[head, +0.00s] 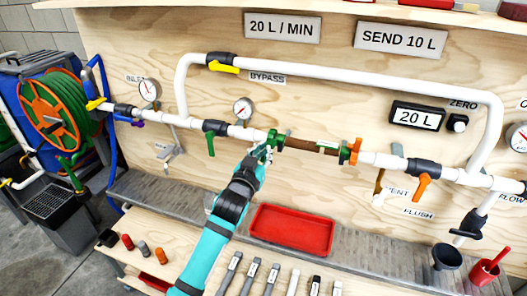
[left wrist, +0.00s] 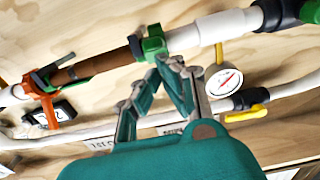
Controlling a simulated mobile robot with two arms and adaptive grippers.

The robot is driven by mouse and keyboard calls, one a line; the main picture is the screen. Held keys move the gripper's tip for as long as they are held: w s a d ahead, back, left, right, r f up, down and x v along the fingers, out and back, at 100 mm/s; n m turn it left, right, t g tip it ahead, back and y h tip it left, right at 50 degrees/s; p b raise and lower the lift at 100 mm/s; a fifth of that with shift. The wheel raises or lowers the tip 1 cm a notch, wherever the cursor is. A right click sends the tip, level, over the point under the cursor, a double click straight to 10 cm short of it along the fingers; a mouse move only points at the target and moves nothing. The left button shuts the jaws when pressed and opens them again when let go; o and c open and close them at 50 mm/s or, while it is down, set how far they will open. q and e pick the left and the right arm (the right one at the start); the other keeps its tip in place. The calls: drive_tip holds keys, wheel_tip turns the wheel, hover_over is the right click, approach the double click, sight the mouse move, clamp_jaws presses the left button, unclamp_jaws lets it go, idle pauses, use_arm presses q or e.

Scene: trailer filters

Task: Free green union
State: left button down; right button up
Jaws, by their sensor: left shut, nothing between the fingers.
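The green union (head: 273,140) sits on the white pipe at the left end of a brown filter cartridge (head: 301,145). In the left wrist view the green union (left wrist: 153,43) is just beyond my fingertips. My left gripper (head: 266,154) is shut and empty, right at the union from below; the fingertips (left wrist: 172,64) look close to or touching it, and I cannot tell which. The orange union (head: 354,151) is at the filter's other end. My right gripper is not in view.
A red tray (head: 291,230) lies on the metal ledge below the pipe. A green-handled valve (head: 210,143) and a gauge (head: 242,108) are left of the union. Several tools lie on the bench in front. The white bypass pipe (head: 350,84) arches above.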

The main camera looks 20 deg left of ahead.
use_arm(q)
drive_tip(key=shift+f, duration=0.4)
drive_tip(key=f+t+b, duration=0.1)
drive_tip(key=f+b, duration=0.1)
drive_tip(key=b, duration=0.1)
drive_tip(key=shift+s, duration=0.1)
drive_tip(key=shift+r, duration=0.2)
